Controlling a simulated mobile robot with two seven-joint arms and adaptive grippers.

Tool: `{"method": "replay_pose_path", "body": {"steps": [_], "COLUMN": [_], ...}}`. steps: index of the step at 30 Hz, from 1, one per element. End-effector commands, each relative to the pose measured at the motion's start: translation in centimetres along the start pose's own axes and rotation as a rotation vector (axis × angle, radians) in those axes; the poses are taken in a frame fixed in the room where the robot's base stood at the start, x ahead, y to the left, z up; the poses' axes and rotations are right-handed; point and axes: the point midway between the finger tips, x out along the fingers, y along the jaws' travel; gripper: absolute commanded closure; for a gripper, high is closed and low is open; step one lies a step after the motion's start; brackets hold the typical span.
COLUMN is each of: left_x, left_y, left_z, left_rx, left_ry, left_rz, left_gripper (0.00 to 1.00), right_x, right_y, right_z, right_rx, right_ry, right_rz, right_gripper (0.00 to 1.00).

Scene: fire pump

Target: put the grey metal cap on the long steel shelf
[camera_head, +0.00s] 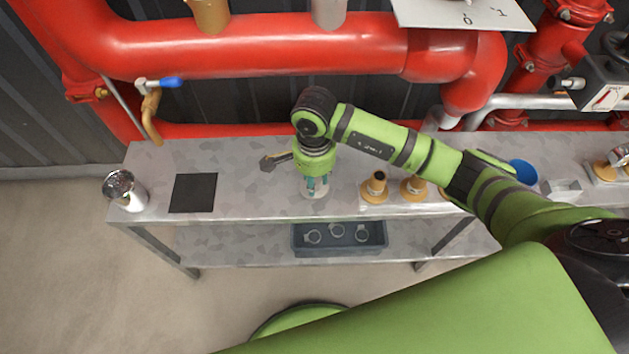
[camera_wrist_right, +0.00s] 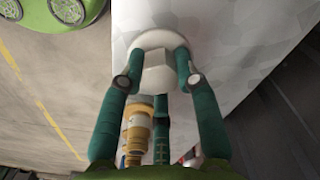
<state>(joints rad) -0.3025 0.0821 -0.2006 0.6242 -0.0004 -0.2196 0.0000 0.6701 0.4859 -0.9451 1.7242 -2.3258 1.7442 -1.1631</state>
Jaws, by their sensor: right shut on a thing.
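The grey metal cap (camera_wrist_right: 157,72) is pale, with a round flange and a raised block on top. My right gripper (camera_wrist_right: 155,80) is shut on that block with its dark green fingers. In the head view the right gripper (camera_head: 315,184) points down over the middle front part of the long steel shelf (camera_head: 245,195). The cap (camera_head: 315,193) shows just beneath its fingertips, at the shelf surface near the front edge; I cannot tell if it touches. My left gripper is out of view.
A black square mat (camera_head: 193,193) and a shiny cylinder (camera_head: 124,190) stand left. Brass fittings (camera_head: 375,188) are close on the right. A dark tool (camera_head: 274,161) lies behind the gripper. A grey bin (camera_head: 340,248) with round parts sits below. Red pipes (camera_head: 250,50) run behind.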

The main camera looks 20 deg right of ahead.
Motion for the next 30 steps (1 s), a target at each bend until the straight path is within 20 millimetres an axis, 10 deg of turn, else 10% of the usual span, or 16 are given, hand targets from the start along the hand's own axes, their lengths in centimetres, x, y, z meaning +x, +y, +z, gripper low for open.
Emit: {"method": "replay_pose_path", "body": {"steps": [20,21,22,30], "left_x": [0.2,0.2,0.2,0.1], "left_y": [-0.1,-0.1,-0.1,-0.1], "left_z": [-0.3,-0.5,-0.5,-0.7], "left_rx": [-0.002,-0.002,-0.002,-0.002], "left_ry": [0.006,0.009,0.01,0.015], "left_rz": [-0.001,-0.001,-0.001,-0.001], "left_gripper": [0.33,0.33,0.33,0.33], "right_x": [2.4,2.4,2.4,2.4], "right_y": [0.0,0.0,0.0,0.1], "right_z": [0.0,0.0,0.0,0.0], "right_rx": [-0.001,-0.001,-0.001,-0.001], "right_ry": [0.0,0.0,0.0,0.0], "right_rz": [-0.001,0.0,0.0,0.0], "right_gripper": [1.0,0.6,0.48,0.44]}}
